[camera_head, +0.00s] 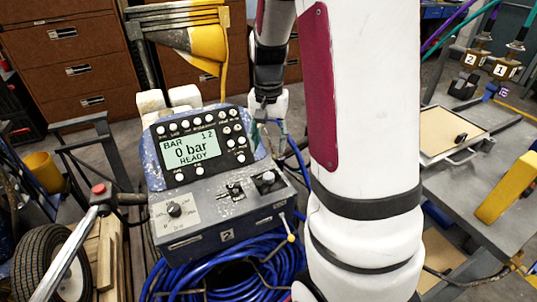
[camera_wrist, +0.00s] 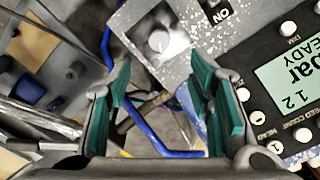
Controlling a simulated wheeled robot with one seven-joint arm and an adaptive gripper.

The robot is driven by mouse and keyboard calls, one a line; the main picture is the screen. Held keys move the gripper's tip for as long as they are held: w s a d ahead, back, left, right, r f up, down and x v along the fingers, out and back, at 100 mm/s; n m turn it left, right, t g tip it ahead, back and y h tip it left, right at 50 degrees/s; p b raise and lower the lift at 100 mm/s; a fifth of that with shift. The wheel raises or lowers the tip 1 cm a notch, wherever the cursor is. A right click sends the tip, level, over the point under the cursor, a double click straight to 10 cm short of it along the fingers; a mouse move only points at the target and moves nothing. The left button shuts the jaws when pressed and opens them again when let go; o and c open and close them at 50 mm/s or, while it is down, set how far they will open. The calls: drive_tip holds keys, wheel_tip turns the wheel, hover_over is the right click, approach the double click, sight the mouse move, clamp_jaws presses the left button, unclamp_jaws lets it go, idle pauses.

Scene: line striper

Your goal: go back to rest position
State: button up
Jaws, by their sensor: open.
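My gripper (camera_wrist: 165,108) shows in the wrist view with its two green-padded fingers spread apart and nothing between them. In the head view my gripper (camera_head: 271,115) hangs just right of the control console, partly hidden behind it and close to its edge. In the wrist view the screen (camera_wrist: 292,83) lies right of the fingers. A round light knob (camera_wrist: 159,41) on a grey panel marked "ON" sits beyond the fingertips.
Blue hose (camera_head: 215,275) is coiled below the console. A wheel (camera_head: 45,265) and a bar with a red button (camera_head: 99,189) stand at left. A grey table (camera_head: 475,185) with a tan panel is at right. Brown drawers (camera_head: 75,60) stand behind.

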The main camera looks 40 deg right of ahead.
drive_tip(key=shift+r, duration=0.5)
drive_tip(key=s+a+r+n+t+p, duration=0.2)
drive_tip(key=s+a+r+n+p, duration=0.45)
drive_tip(key=a+r, duration=0.65)
drive_tip(key=s+a+r+n+t+p, duration=0.1)
drive_tip(key=s+a+r+n, duration=0.1)
drive_tip(key=s, duration=0.6)
drive_tip(key=s+a+r+n+t+p, duration=0.1)
drive_tip(key=s+a+r+n, duration=0.1)
drive_tip(key=s+a+r, duration=0.2)
drive_tip(key=s+r, duration=0.2)
drive_tip(key=s, duration=0.1)
drive_tip(key=shift+s+a+p, duration=0.35)
drive_tip(key=shift+s+p, duration=0.05)
